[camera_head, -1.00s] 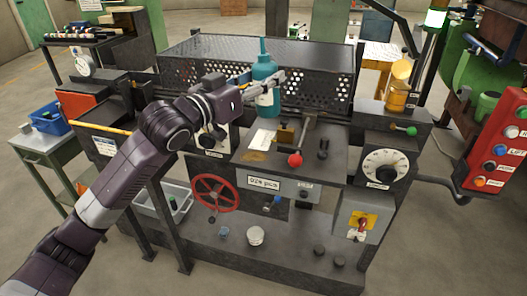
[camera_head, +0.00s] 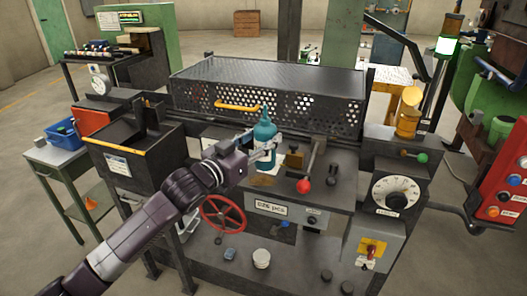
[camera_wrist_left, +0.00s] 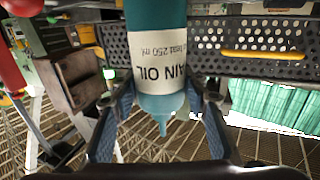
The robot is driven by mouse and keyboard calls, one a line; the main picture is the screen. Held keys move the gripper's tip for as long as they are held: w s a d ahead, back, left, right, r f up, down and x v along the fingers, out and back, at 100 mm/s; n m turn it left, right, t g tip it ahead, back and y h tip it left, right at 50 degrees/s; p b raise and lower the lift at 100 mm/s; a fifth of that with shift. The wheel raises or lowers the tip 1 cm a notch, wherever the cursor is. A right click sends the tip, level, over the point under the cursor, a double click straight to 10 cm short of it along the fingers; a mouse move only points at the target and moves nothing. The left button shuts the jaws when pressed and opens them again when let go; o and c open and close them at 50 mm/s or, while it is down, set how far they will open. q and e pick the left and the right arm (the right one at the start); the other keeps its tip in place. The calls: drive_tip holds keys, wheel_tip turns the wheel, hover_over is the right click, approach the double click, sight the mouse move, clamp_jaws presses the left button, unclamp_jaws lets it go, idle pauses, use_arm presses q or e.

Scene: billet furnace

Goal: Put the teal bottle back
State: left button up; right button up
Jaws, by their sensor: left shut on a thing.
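The teal bottle (camera_head: 264,133) stands upright over the left part of the machine's top, in front of the perforated guard. My left gripper (camera_head: 266,148) reaches in from the left and is shut on its body. In the left wrist view the bottle (camera_wrist_left: 158,75) appears inverted, its nozzle toward the bottom and its white "...AIN OIL" label between the fingers (camera_wrist_left: 163,98). Part of its lower body is hidden by the gripper in the head view, and I cannot tell whether its base touches the surface. My right gripper is not in view.
The perforated guard (camera_head: 268,90) with a yellow handle (camera_head: 237,106) is close behind the bottle. A black bin (camera_head: 137,153) is at left. A red handwheel (camera_head: 222,213) is below.

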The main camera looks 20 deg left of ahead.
use_arm(q)
drive_tip(key=shift+f, duration=0.25)
wheel_tip(320, 180, down, 4)
drive_tip(key=shift+r, duration=0.25)
drive_tip(key=shift+f, duration=0.3)
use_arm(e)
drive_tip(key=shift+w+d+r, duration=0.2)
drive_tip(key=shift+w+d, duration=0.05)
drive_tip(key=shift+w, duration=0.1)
use_arm(q)
drive_tip(key=shift+f, duration=0.1)
drive_tip(key=o, duration=1.3)
drive_tip(key=shift+o, duration=0.2)
